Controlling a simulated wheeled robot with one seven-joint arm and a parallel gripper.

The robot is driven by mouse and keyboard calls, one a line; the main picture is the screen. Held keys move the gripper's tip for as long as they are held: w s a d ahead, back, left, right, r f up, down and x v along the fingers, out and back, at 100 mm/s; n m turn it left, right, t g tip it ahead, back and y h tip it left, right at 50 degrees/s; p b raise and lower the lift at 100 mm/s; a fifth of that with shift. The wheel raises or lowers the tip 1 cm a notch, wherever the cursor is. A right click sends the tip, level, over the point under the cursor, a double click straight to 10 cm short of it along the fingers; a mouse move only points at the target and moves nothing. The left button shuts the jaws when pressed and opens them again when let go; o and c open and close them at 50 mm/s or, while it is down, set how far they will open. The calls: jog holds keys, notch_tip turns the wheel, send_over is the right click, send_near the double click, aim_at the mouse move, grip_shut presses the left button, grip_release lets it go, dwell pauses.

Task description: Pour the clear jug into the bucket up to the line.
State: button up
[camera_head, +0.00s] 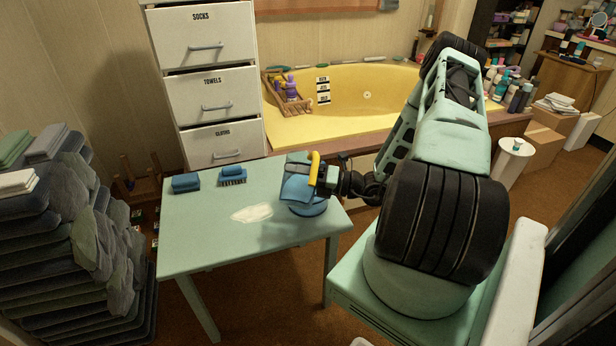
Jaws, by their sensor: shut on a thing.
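The clear jug (296,182), with a yellow handle (314,168), looks bluish and see-through. My gripper (322,178) is shut on it at the handle side, at the right end of the green table. The jug appears tilted to the left, over or in front of a blue round bucket (308,209). Most of the bucket is hidden behind the jug and gripper. The line and the level inside the bucket cannot be seen. I cannot tell whether liquid is flowing.
A whitish puddle (252,213) lies on the green table (205,242), left of the bucket. A blue sponge (186,183) and a blue brush (232,176) lie at its back edge. Drawers (212,90) and a yellow tub (350,95) stand behind; dark stacked cloths (65,240) stand left.

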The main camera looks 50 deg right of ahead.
aim_at(294, 190)
jog(key=r+n+p, duration=0.1)
jog(key=n, duration=0.1)
jog(key=shift+r+n, duration=0.3)
jog(key=shift+r, duration=0.1)
jog(key=shift+a+f+n+b, duration=0.15)
jog(key=shift+f+n+b, duration=0.3)
jog(key=shift+f, duration=0.3)
jog(key=shift+s+a+f+n, duration=0.1)
jog(key=shift+f+n, duration=0.1)
jog(key=shift+n, duration=0.05)
jog(key=a+f+n, duration=0.1)
jog(key=n, duration=0.1)
jog(key=s+a+f+n, duration=0.1)
jog(key=n, duration=0.1)
jog(key=shift+a+f+g+p, duration=0.1)
jog(key=shift+g+p, duration=0.2)
jog(key=shift+g, duration=0.1)
jog(key=shift+s+a+f+n+g+p, duration=0.2)
jog(key=shift+a+f+n, duration=0.3)
jog(key=shift+n, duration=0.5)
jog(key=shift+s+a+f+n+g+p, duration=0.15)
jog(key=shift+s+a+f+n, duration=0.2)
jog(key=shift+n, duration=0.65)
jog(key=shift+w+f, duration=0.1)
jog(key=shift+f, duration=0.05)
